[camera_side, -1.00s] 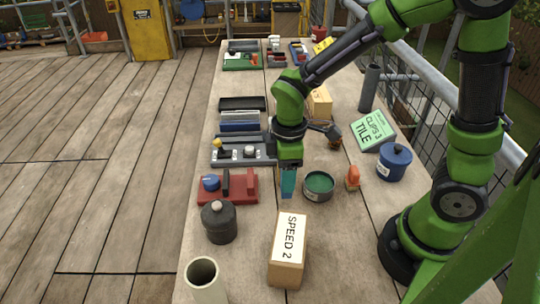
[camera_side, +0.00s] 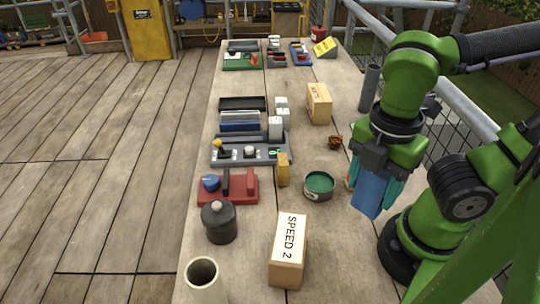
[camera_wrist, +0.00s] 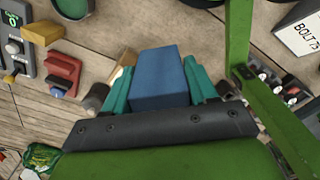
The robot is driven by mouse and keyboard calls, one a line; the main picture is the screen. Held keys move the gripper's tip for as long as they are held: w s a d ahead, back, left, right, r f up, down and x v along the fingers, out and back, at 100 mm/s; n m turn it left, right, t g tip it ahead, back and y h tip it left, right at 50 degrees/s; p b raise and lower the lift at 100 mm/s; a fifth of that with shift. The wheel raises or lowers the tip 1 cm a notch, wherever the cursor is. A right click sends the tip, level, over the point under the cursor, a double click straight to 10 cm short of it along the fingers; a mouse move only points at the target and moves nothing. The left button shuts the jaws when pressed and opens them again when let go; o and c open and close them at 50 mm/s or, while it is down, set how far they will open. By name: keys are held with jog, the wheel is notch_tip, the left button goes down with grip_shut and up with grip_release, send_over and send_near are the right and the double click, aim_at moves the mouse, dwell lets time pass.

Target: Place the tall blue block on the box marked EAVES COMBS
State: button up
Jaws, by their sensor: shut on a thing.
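My gripper (camera_side: 377,180) is shut on a tall blue block (camera_side: 370,194), with a teal finger on each side. It holds the block above the right side of the table, right of the green-topped tin. The wrist view shows the blue block (camera_wrist: 160,75) between the teal fingers, apparently off the table. I cannot read EAVES COMBS on any box. A tan box (camera_side: 319,103) farther back has a label that I cannot make out. A nearer box reads SPEED 2 (camera_side: 289,240). A white-labelled box in the wrist view reads BOLT 75 (camera_wrist: 303,35).
The railing (camera_side: 440,93) runs along the right.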

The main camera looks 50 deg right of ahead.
jog(key=s+d+f+n, duration=0.1)
jog(key=s+d, duration=0.1)
jog(key=s, duration=0.1)
send_near(290, 236)
jog(key=shift+f, duration=1.6)
jog(key=shift+f, duration=0.15)
jog(key=o, duration=1.1)
jog(key=shift+c, duration=0.2)
